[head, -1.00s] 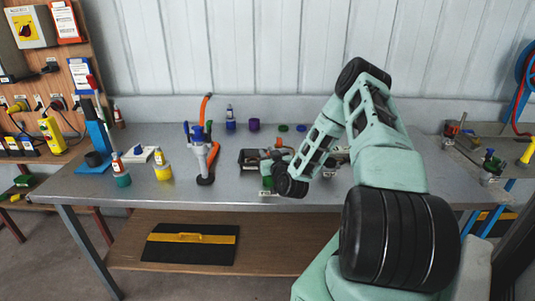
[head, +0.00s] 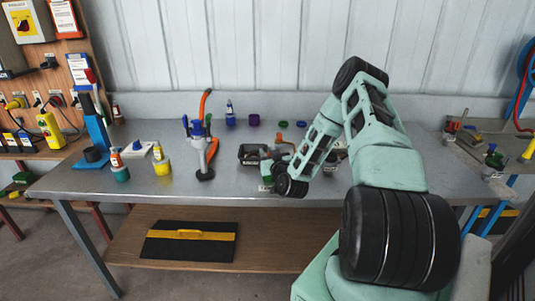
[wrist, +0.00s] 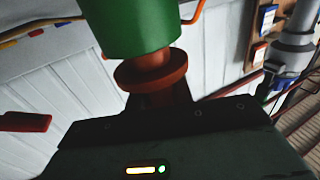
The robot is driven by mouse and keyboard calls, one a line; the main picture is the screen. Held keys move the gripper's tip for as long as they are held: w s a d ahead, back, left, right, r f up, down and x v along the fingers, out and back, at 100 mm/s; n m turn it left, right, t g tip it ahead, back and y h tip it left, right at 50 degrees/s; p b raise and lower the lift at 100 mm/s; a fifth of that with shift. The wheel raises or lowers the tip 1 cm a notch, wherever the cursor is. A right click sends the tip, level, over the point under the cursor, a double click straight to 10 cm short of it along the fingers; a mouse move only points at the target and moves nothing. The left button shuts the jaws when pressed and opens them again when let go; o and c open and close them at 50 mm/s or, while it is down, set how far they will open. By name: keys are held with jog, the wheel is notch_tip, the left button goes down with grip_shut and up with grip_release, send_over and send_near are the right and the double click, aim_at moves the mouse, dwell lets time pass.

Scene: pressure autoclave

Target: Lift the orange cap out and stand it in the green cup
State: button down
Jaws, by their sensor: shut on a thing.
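The orange cap (wrist: 150,70) shows in the wrist view as a round flange with a narrower stem, between my gripper's jaws (wrist: 163,98). My gripper is shut on it. The wrist picture looks upside down against the room. The green cup (wrist: 132,22) fills its top edge, right at the cap's free end. The cap's stem meets the cup's rim and its end is hidden there; I cannot tell how deep it sits. In the head view my gripper works near the front edge of the table, partly hidden by my own wrist.
On the table (head: 225,183) stand a blue-and-grey stand (head: 200,145), a yellow cup (head: 161,168) and a teal cup (head: 121,174) to the left. A purple cup (head: 254,120) and small caps lie at the back.

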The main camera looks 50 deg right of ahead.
jog(key=shift+r, duration=0.15)
jog(key=shift+r+p, duration=0.9)
jog(key=shift+r, duration=0.25)
jog(key=shift+b, duration=0.55)
dwell(1.2)
jog(key=shift+f+b, duration=1.2)
jog(key=shift+f, duration=0.1)
jog(key=c, duration=1.1)
grip_release()
jog(key=shift+c, duration=0.2)
